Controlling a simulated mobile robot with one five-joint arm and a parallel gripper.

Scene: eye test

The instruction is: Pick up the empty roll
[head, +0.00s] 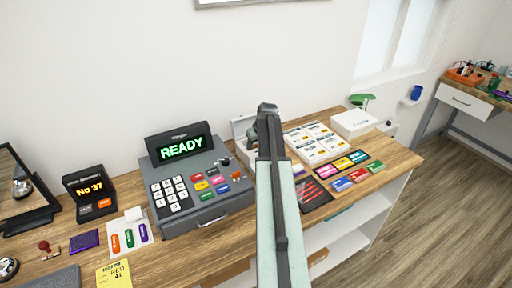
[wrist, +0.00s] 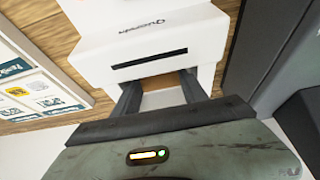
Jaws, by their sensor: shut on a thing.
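My gripper (wrist: 160,92) is shut on a pale thing (wrist: 160,99) that shows between its two dark fingers. I cannot tell whether this is the empty roll. A tan patch shows just above it, and I cannot tell whether that is the roll or the wooden counter. A white printer (wrist: 150,35) with a dark slot is right in front of the fingers. In the head view my arm reaches over the counter, its end (head: 268,108) is beside the white printer (head: 242,126), and it hides the fingertips and what they hold.
A grey cash register (head: 195,185) with a READY display stands left of my arm on the wooden counter (head: 405,160). A menu board (head: 318,140), coloured cards (head: 342,165) and a white box (head: 354,122) lie to the right. A No 37 display (head: 90,192) stands at the left.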

